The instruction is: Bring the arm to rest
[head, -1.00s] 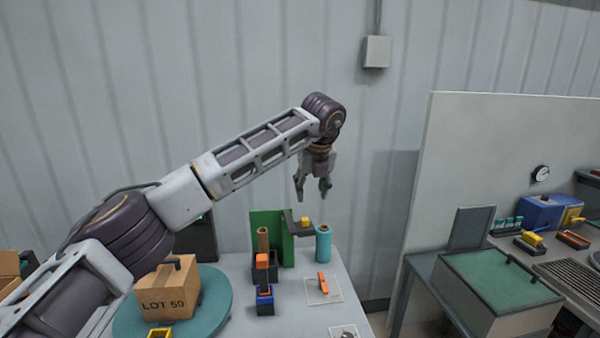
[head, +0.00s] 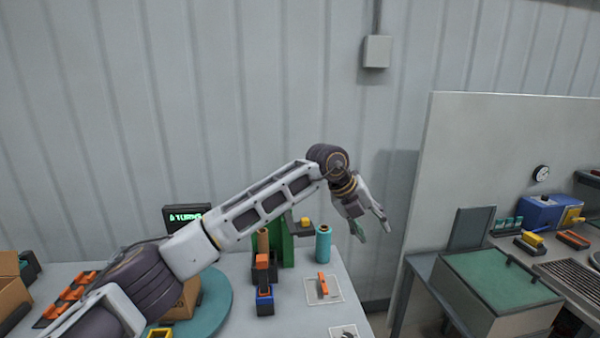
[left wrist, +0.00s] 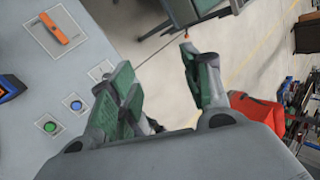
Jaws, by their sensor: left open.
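My left arm (head: 265,198) reaches in from the lower left in the head view. Its left gripper (head: 372,228) hangs in the air past the right edge of the table, tilted down and to the right. The two fingers are apart with nothing between them. In the left wrist view the green-padded fingers (left wrist: 165,85) also stand apart and empty, with floor showing between them. My right gripper is not in view.
The table (head: 300,318) holds a teal cylinder (head: 323,243), an orange-handled item (head: 322,285) on a marked square, a blue-and-orange holder (head: 265,300) and a teal turntable (head: 215,302). A partition (head: 500,150) and a second bench stand right.

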